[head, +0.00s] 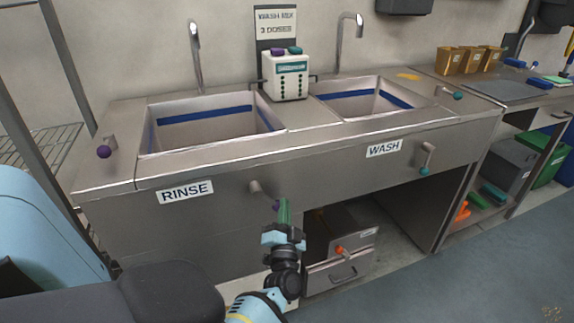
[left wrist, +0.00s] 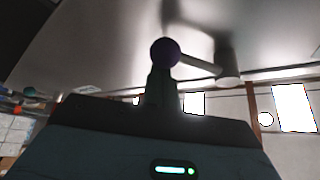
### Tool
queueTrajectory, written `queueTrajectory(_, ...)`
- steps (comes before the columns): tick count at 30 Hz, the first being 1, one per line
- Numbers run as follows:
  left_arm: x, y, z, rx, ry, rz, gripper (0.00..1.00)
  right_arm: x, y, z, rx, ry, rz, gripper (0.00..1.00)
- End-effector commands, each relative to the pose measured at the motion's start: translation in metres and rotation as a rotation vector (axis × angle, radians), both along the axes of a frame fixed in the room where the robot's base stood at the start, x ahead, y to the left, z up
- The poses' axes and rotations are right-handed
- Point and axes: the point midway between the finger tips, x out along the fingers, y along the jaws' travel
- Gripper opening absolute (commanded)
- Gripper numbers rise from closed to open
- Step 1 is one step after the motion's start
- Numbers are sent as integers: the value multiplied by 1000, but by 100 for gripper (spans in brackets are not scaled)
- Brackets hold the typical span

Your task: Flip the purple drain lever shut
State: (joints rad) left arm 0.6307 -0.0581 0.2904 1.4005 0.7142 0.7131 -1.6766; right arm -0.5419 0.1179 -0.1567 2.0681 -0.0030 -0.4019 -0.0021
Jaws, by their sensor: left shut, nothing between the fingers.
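The purple drain lever (head: 256,187) is on the front panel of the sink unit, to the right of the RINSE label. Its arm slants down to the right and ends in a purple knob, partly hidden behind my fingers. In the left wrist view the purple knob (left wrist: 164,52) stands at my fingertips, with its metal arm running right to a round hub. My left gripper (head: 284,205) is shut and empty, its green fingers pointing up beside the knob. I cannot tell whether they touch it. My right gripper is not in view.
Another purple-knobbed lever (head: 104,151) is on the countertop at left. A grey cabinet with an orange valve (head: 341,251) stands under the counter behind my left arm. Open floor lies at right.

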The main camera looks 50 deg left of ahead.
Motion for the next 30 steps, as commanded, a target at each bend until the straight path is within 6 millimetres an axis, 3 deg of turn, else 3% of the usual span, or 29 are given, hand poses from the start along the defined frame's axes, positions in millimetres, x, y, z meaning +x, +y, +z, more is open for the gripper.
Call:
queueTrajectory(3,-4,3,2,32,80,2,0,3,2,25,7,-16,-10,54)
queueTrajectory(15,-25,11,-13,161,387,3,0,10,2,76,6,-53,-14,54)
queueTrajectory(30,-44,19,-25,256,617,3,0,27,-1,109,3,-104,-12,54)
